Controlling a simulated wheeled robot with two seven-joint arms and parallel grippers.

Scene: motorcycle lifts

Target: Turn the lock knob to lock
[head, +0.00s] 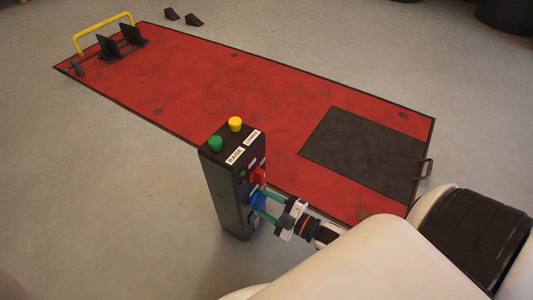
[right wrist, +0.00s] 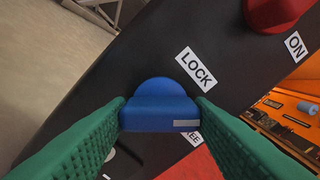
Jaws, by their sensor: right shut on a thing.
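The lock knob (right wrist: 160,113) is blue, with a bar grip and a short white mark near its right end in the right wrist view. It sits on the side face of a black control post (head: 226,195). The LOCK label (right wrist: 196,68) is above and right of the knob; a second label ending in "EE" (right wrist: 191,137) is partly hidden below its right end. My right gripper (right wrist: 160,118) has its green fingers on both ends of the bar. The knob (head: 258,201) shows between the fingers in the head view. My left gripper is not in view.
A red knob (head: 258,175) sits above the blue one, near an ON label (right wrist: 295,46). Green (head: 215,144) and yellow (head: 235,124) buttons top the post. The red lift platform (head: 215,85) lies behind it. The floor left of the post is clear.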

